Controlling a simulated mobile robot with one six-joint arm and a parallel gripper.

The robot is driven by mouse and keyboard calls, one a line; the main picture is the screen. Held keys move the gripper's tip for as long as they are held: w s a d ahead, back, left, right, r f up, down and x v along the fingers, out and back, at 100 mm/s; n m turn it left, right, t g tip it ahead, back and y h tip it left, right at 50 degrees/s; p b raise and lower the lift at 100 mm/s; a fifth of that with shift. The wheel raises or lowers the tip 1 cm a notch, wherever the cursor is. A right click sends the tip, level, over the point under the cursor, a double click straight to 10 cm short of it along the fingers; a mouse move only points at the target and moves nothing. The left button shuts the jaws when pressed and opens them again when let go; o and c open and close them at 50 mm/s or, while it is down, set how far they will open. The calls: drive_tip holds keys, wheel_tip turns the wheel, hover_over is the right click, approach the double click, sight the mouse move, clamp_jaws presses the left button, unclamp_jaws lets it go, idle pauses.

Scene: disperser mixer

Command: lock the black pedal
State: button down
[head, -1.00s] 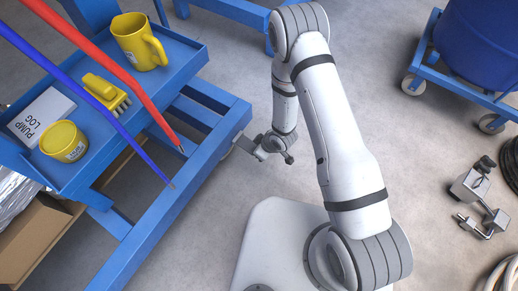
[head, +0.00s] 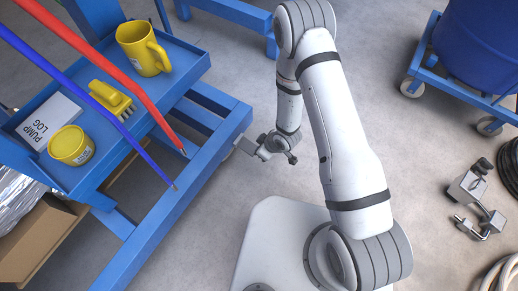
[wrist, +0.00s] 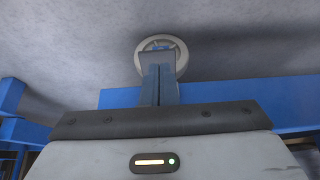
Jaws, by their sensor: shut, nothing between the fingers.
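My gripper (head: 240,145) is low beside the right edge of the blue cart frame (head: 178,213) in the head view. In the wrist view, its narrow fingers (wrist: 158,66) are together and point at a round grey wheel-like part (wrist: 145,46) just beyond them. The fingers cover the middle of that part, and I cannot tell whether they touch it. I cannot make out a black pedal in either view; it may be hidden behind the fingers or the frame.
The blue cart holds a yellow mug (head: 138,46), a brush (head: 110,96), a yellow tub (head: 70,146) and a log book (head: 45,117). Red (head: 110,75) and blue (head: 90,105) rods cross above it. A wheeled blue drum dolly (head: 450,75) stands right.

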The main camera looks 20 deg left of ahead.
drive_tip(key=s+d+r+p, duration=0.2)
drive_tip(key=d+r, duration=0.3)
drive_tip(key=d, duration=0.3)
drive_tip(key=shift+s+d+r, duration=0.15)
drive_tip(key=shift+s+r, duration=0.05)
drive_tip(key=shift+s, duration=0.15)
drive_tip(key=w+d+r+m+t+h+p, duration=0.1)
drive_tip(key=w+d+r+m+h+p, duration=0.25)
drive_tip(key=r, duration=0.95)
drive_tip(key=w+d+r+m+p, duration=0.15)
drive_tip(key=d+r+p, duration=0.4)
drive_tip(key=r, duration=0.75)
drive_tip(key=w+d+r+m+t+h+p, duration=0.15)
drive_tip(key=w+d+r+p, duration=0.35)
drive_tip(key=r, duration=0.8)
drive_tip(key=s+d+r+m+p, duration=0.1)
drive_tip(key=s+r+p, duration=0.3)
drive_tip(key=r, duration=0.6)
drive_tip(key=s+d+r+m+g+p, duration=0.1)
drive_tip(key=s+d+r+m+p, duration=0.1)
drive_tip(key=s+r+m+p, duration=0.2)
drive_tip(key=s+d+r+m+p, duration=0.1)
drive_tip(key=s+r+m+p, duration=0.2)
drive_tip(key=s+r, duration=0.6)
wheel_tip(320, 180, up, 9)
drive_tip(key=shift+d+f+p, duration=0.1)
drive_tip(key=shift+d+p, duration=0.15)
drive_tip(key=shift+p, duration=0.95)
drive_tip(key=shift+g, duration=0.25)
